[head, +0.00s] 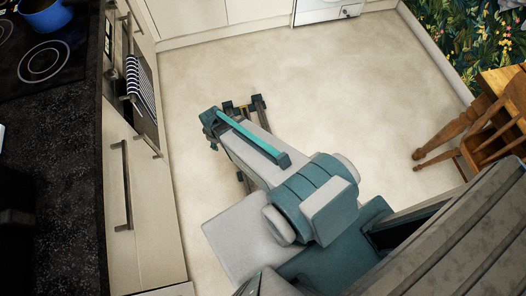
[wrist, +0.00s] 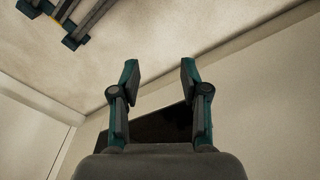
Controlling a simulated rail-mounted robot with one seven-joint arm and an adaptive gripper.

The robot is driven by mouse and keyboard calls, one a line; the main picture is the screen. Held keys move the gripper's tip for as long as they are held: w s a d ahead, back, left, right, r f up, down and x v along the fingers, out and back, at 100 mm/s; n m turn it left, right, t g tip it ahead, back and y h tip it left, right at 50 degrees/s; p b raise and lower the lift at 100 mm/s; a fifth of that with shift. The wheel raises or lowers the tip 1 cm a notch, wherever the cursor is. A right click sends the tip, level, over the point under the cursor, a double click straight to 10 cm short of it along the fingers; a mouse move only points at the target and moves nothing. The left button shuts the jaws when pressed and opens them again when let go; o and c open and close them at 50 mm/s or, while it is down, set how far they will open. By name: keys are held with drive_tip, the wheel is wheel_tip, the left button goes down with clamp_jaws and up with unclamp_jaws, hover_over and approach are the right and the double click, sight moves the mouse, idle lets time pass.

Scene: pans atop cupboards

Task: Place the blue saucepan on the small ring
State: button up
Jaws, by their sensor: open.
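The blue saucepan (head: 45,14) stands on the black hob (head: 75,72) in the top left corner of the head view, cut off by the frame edge. A pale double ring (head: 43,62) is marked on the hob just below the pan, bare. Part of another ring (head: 4,30) shows at the left edge. I cannot tell which ring is the small one. My gripper (wrist: 160,75) is open and empty in the wrist view, its two fingers apart. The saucepan and hob are not in the wrist view. My arm extends over the floor, away from the pan.
A dark worktop (head: 60,170) runs along the left above cream cupboards (head: 145,215). An oven with a striped towel (head: 141,92) is below the hob. A wooden chair (head: 480,125) stands at the right.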

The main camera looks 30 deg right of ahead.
drive_tip(key=s+d+f+m+g, duration=0.2)
drive_tip(key=s+m+g, duration=0.1)
drive_tip(key=s, duration=1.1)
drive_tip(key=s+d+f+m+g, duration=0.2)
drive_tip(key=s+m+g, duration=0.2)
drive_tip(key=s, duration=1)
drive_tip(key=shift+s+d+f+m+g, duration=0.15)
drive_tip(key=shift+s+f+m+g, duration=0.15)
drive_tip(key=shift+g, duration=0.2)
